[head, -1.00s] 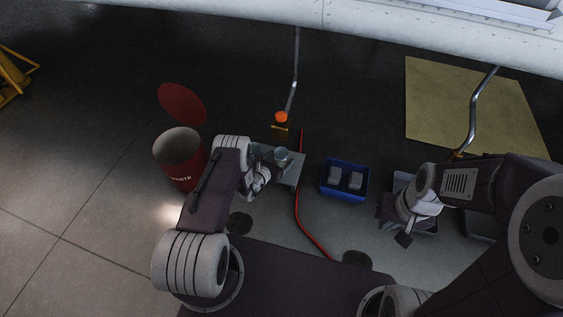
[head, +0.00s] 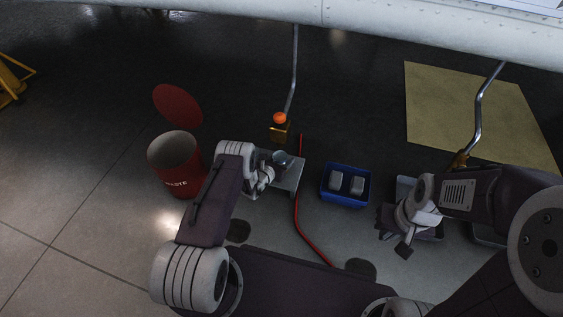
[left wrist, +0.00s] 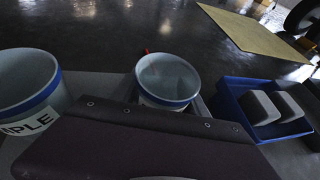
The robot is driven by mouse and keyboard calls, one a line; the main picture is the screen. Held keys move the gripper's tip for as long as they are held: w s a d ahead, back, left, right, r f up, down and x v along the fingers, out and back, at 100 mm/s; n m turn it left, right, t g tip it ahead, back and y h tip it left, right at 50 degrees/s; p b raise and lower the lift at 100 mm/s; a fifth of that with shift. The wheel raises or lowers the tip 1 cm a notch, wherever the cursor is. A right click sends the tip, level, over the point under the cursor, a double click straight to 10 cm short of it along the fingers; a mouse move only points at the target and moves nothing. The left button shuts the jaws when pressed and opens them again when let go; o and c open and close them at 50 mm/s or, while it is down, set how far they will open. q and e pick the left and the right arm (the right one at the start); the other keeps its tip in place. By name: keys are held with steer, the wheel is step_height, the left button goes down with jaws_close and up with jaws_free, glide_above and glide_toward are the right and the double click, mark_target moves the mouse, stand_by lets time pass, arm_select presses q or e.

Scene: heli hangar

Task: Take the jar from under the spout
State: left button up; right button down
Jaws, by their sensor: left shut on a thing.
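A small clear jar (head: 281,158) stands upright by the grey stand (head: 293,172), close to the brass spout (head: 279,133) with its orange knob. In the left wrist view a blue-banded jar (left wrist: 168,76) is ahead of my dark gripper body, its lower part hidden. A second blue-banded jar (left wrist: 26,85), with lettering ending in "PLE", is at the left edge there. My left gripper (head: 271,168) is at the jar by the stand and shut on it; its fingertips are mostly hidden. My right gripper (head: 390,224) is over a grey tray at the right, its jaws unclear.
A blue bin (head: 345,201) with two grey blocks lies right of the stand. A red waste can (head: 176,180) with raised lid is at the left. A red hose (head: 301,222) runs along the floor. A pipe (head: 294,70) comes down to the spout. A yellow mat (head: 455,105) lies behind.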

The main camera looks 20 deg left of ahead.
mark_target(284, 153)
arm_select(q)
steer(key=shift+r, duration=0.1)
step_height(284, 153, up, 4)
steer(key=p, duration=0.3)
steer(key=shift+f, duration=0.25)
steer(key=shift+s+p, duration=0.25)
steer(key=shift+p, duration=0.25)
steer(key=s+a+p, duration=0.2)
steer(key=s+p, duration=0.2)
steer(key=s, duration=0.4)
steer(key=s+a+p, duration=0.2)
steer(key=s+p, duration=0.2)
steer(key=s, duration=0.5)
steer(key=shift+a, duration=0.35)
